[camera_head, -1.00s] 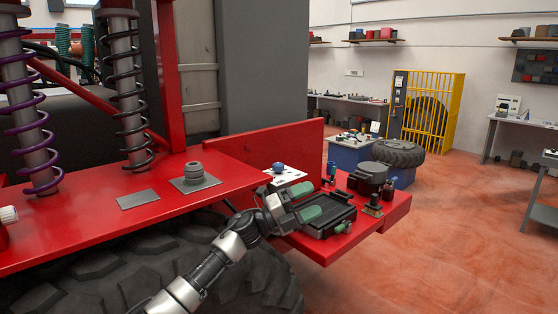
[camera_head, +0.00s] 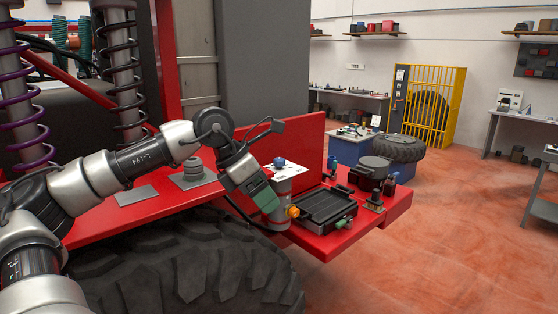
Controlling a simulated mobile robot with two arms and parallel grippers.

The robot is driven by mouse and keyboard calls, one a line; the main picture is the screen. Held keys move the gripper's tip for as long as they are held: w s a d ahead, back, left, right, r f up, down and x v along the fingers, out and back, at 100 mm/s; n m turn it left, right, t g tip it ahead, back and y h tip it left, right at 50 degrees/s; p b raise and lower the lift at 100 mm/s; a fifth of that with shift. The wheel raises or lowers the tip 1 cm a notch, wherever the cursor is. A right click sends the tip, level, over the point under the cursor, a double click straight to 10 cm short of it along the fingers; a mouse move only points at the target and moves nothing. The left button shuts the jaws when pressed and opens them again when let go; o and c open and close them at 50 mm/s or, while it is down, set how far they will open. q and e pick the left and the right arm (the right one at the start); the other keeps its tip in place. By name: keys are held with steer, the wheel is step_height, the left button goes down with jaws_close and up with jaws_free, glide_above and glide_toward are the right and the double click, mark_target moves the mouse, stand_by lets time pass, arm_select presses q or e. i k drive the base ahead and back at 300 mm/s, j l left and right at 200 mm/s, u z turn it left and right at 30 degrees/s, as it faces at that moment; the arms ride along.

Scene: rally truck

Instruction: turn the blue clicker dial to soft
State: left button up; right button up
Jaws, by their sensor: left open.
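The blue clicker dial (camera_head: 279,162) is a small round knob on a white marked plate (camera_head: 290,170) at the back of the red shelf, right of centre. My left gripper (camera_head: 268,198) has green finger pads and points down to the right, just in front of and below the dial. It is open, and I see nothing held in it. It is apart from the dial in the picture and hides the near left part of the plate. The plate's markings are too small to read. My right gripper is not in view.
A grey cylinder with an orange knob (camera_head: 292,211) is close beside the left gripper. A black tray (camera_head: 325,206) and a dark motor-like part (camera_head: 368,172) sit on the red shelf (camera_head: 345,238). A big tyre (camera_head: 190,262) is below. A red panel (camera_head: 300,135) stands behind the dial.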

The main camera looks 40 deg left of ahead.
mark_target(279, 163)
steer(key=i+j, duration=0.35)
steer(key=j, duration=0.15)
steer(key=i+j, duration=0.3)
steer(key=j, duration=0.15)
steer(key=i+j, duration=0.35)
steer(key=j, duration=0.15)
